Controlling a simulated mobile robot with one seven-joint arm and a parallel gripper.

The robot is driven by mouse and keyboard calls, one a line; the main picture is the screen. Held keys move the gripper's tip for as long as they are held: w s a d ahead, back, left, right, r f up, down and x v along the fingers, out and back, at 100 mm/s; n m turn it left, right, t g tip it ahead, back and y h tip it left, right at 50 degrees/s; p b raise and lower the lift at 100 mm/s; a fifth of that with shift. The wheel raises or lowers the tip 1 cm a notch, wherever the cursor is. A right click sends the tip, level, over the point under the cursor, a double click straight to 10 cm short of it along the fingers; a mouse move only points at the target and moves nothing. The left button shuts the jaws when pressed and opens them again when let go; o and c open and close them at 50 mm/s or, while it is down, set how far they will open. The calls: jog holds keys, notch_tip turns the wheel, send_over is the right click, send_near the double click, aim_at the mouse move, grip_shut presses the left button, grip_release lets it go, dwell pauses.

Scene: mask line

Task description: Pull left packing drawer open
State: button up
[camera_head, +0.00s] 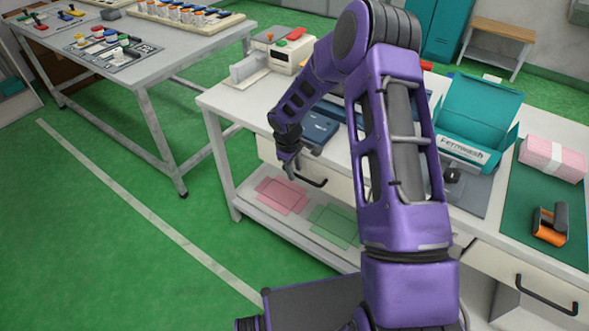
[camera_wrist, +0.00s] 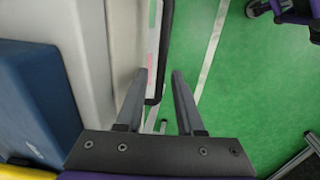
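The left packing drawer (camera_head: 340,189) has a pale front under the left part of the packing table and looks shut. Its black bar handle (camera_head: 312,182) shows just right of and below my gripper (camera_head: 289,163). In the wrist view, my gripper (camera_wrist: 160,73) is open, with its two dark fingers apart. The handle (camera_wrist: 165,45) lies in the picture between the two fingers, and the pale drawer front (camera_wrist: 126,35) is to the left. I cannot tell whether either finger touches the handle. My arm hides the right part of the drawer.
A dark blue box (camera_head: 318,128) sits on the packing table (camera_head: 232,98) above the drawer. A lower shelf (camera_head: 250,203) with pink and green marked areas lies below. A right drawer handle (camera_head: 546,296) shows too. Green floor in front is clear.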

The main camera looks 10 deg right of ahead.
grip_shut()
dwell(1.2)
